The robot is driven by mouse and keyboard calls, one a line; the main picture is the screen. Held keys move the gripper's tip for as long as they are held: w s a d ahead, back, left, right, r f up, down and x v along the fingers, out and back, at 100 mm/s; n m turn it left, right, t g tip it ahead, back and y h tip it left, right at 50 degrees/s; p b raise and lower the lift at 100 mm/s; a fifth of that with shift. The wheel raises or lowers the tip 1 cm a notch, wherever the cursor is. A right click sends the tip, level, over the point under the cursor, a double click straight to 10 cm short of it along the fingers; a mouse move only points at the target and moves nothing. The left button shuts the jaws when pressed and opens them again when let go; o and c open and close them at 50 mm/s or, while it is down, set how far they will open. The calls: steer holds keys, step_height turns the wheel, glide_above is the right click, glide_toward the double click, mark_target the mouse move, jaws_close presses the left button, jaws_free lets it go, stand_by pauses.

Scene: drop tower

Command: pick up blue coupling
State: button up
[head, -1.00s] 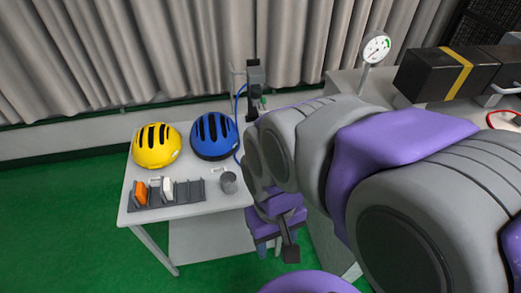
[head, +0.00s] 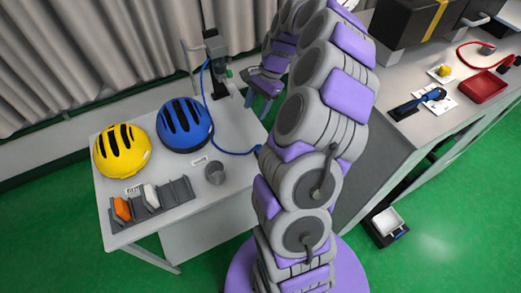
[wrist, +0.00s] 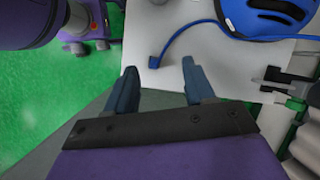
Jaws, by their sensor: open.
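A blue hose (head: 225,148) curves from the stand at the back of the white table to the table's right edge. Its end, which I take as the blue coupling (head: 258,148), lies at that edge, partly by my arm. In the wrist view the hose end (wrist: 154,62) lies on the white surface, just beyond and between my fingertips, apart from them. My gripper (wrist: 158,72) is open and empty. In the head view my gripper (head: 265,105) is at the table's back right, small and partly hidden behind my arm.
The table (head: 180,218) also holds a yellow helmet (head: 121,150), a blue helmet (head: 184,125), a grey rack (head: 165,199), a cup (head: 214,172) and a black stand (head: 216,60). A grey bench (head: 400,140) with a red tray (head: 483,87) stands at the right.

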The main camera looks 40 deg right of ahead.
steer(key=s+d+f+m, duration=0.3)
steer(key=d+f+m, duration=0.1)
steer(key=d+f, duration=0.25)
steer(key=b, duration=0.3)
glide_above(260, 146)
steer(key=d, duration=0.3)
step_height(260, 146, down, 10)
steer(key=r, duration=0.1)
steer(key=shift+s+a+f+b, duration=0.1)
steer(key=shift+a+f+b, duration=0.05)
steer(key=shift+f, duration=0.4)
steer(key=shift+s+a+f+b, duration=0.1)
steer(key=shift+f+b, duration=0.05)
steer(key=shift+f, duration=0.4)
steer(key=x, duration=0.2)
steer(key=b+x, duration=0.1)
steer(key=x, duration=0.1)
steer(key=shift+a, duration=0.4)
steer(key=shift+r, duration=0.1)
steer(key=shift+c, duration=0.3)
steer(key=shift+d, duration=0.15)
steer(key=c, duration=0.8)
